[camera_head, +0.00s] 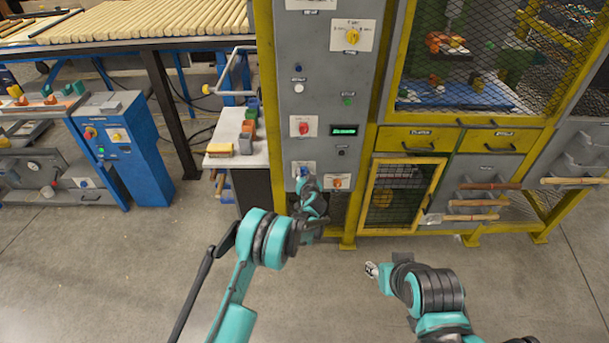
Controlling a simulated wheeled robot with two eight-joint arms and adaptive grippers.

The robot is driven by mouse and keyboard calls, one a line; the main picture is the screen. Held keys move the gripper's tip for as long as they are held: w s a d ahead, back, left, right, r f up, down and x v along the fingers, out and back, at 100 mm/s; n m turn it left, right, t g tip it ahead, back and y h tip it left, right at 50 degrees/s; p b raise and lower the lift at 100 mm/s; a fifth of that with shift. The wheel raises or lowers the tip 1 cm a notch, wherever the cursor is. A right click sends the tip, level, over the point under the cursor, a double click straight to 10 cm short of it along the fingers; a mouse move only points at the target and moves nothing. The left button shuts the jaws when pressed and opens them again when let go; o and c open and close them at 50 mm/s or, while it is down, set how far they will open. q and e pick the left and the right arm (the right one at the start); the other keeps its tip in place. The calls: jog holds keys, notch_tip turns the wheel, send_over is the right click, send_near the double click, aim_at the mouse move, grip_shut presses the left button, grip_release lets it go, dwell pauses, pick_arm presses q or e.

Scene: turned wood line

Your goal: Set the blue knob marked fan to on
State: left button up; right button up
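A small blue knob (304,171) sits on a white plate low on the grey control panel (323,75). Its label is too small to read, so I cannot confirm that it says fan. My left gripper (306,183) is right at this knob, in front of the lower part of its plate. I cannot tell whether the fingers touch the knob, or whether they are open or shut. My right gripper (371,269) is low over the floor, away from the panel. Its fingers are too small to judge.
The panel also carries a red knob (304,126), an orange knob (337,183), a yellow knob (352,36) and a lit green display (344,130). A yellow-framed mesh cage door (400,195) stands to the right. The concrete floor (330,310) in front is clear.

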pick_arm(q)
jog(key=o, duration=0.3)
jog(key=v, duration=1.2)
